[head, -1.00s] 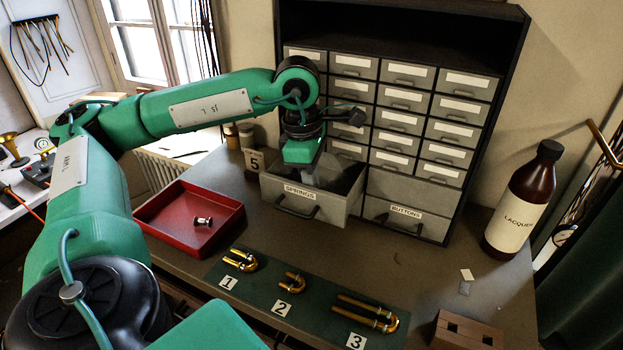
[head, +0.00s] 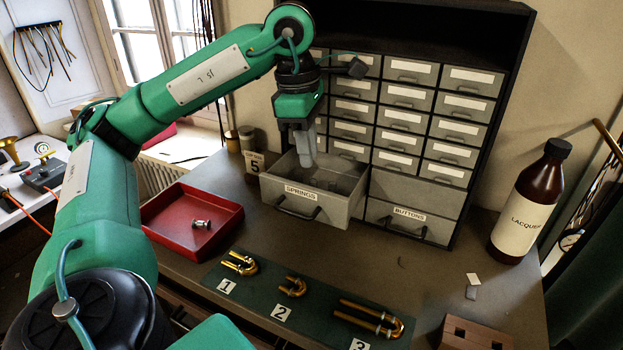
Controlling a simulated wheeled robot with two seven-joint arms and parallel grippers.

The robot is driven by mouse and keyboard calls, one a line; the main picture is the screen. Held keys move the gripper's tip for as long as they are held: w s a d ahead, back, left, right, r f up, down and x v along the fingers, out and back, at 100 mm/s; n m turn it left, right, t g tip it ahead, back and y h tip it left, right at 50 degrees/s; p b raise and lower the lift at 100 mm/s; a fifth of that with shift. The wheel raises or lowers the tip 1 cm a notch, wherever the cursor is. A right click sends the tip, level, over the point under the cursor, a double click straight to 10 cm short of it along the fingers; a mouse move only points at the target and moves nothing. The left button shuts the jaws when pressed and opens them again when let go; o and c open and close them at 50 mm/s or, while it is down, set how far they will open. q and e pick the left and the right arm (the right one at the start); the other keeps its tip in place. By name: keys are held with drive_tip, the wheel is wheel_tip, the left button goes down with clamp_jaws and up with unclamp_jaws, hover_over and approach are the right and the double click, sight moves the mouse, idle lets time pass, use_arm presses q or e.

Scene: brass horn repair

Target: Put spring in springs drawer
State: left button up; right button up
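The springs drawer (head: 316,207), grey with a "SPRINGS" label, is pulled open at the bottom left of the cabinet. My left gripper (head: 309,160) points down over the drawer, its grey fingertips at or just above the rim level. The fingers overlap in this view, so I cannot tell whether they are open or shut. I make out no spring between them. The drawer's inside is partly visible, with grey dividers; no spring can be made out there. My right gripper is not in view.
The drawer cabinet (head: 412,185) stands behind, its buttons drawer (head: 408,218) shut. A red tray (head: 160,225) holds a small metal part (head: 201,224). Brass tubes lie on a green mat (head: 262,292) in front. A lacquer bottle (head: 526,205) stands right.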

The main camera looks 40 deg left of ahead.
use_arm(q)
drive_tip(key=shift+s+a+r, duration=0.1)
drive_tip(key=shift+a+r, duration=0.05)
drive_tip(key=shift+r, duration=1)
drive_tip(key=shift+s+a+r, duration=0.1)
drive_tip(key=shift+r, duration=1.05)
drive_tip(key=shift+w, duration=0.1)
